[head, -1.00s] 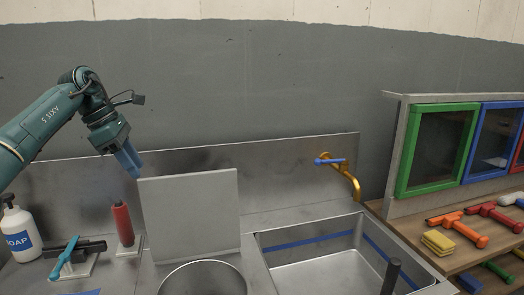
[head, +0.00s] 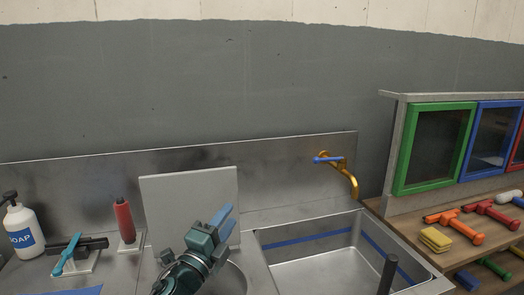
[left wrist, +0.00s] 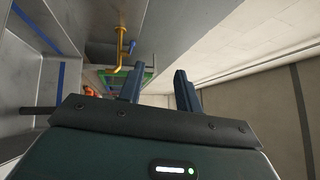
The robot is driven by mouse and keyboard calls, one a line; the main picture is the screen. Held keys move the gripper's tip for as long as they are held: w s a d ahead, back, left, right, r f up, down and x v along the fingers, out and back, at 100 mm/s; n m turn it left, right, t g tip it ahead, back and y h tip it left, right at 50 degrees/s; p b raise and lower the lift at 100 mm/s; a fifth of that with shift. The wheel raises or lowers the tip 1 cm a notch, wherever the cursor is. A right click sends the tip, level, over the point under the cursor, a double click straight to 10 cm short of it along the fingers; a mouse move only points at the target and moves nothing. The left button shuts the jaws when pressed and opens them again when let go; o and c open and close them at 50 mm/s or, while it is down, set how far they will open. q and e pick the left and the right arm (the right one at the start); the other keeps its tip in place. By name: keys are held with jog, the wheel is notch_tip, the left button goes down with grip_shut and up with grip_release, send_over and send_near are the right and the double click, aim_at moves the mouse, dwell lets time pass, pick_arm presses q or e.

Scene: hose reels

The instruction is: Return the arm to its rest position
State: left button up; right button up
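My left gripper (head: 226,220) is in front of the grey upright board, over the round metal bowl, pointing up and to the right. Its blue fingers stand apart with nothing between them; the left wrist view also shows them apart (left wrist: 158,88). My left forearm is mostly below the picture edge. My right gripper is in neither view.
The upright board (head: 185,190) and the partly hidden metal bowl (head: 236,282) are close to the gripper. A sink (head: 300,238) with a brass tap (head: 352,182) lies right. A soap bottle (head: 22,232) and red roller (head: 124,220) stand left.

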pick_arm(q)
jog(key=s+a+f+n+g+y, duration=0.2)
jog(key=s+a+f+n+y, duration=0.1)
jog(key=s+f+n, duration=0.2)
jog(key=s+a+f+n+g+y, duration=0.2)
jog(key=s+a+f+n+y, duration=0.1)
jog(key=s+a+f+n, duration=0.1)
jog(key=s+a+f+n+g+y, duration=0.2)
jog(key=s+a+f+n+g, duration=0.1)
jog(key=s+f+n, duration=0.3)
jog(key=shift+s+a+f+n+y, duration=0.1)
jog(key=shift+a+f+n+y, duration=0.1)
jog(key=shift+f, duration=0.2)
jog(key=shift+s+a+f+n+y, duration=0.1)
jog(key=shift+a+f+n+y, duration=0.1)
jog(key=shift+f, duration=0.2)
jog(key=s+a+f+n+g, duration=0.1)
jog(key=s+f+n+g, duration=0.25)
jog(key=s, duration=0.65)
jog(key=s+a+f+n+g, duration=0.15)
jog(key=s+g, duration=0.35)
jog(key=s, duration=0.5)
jog(key=w+d+f+t+h, duration=0.3)
jog(key=w+d+f+t, duration=0.2)
jog(key=d+f+t, duration=0.1)
jog(key=shift+w+d+f+m+t+h, duration=0.25)
jog(key=shift+w+f+m+t+h, duration=0.15)
jog(key=shift+f, duration=0.95)
jog(key=shift+s+a, duration=0.1)
jog(key=shift+a, duration=0.05)
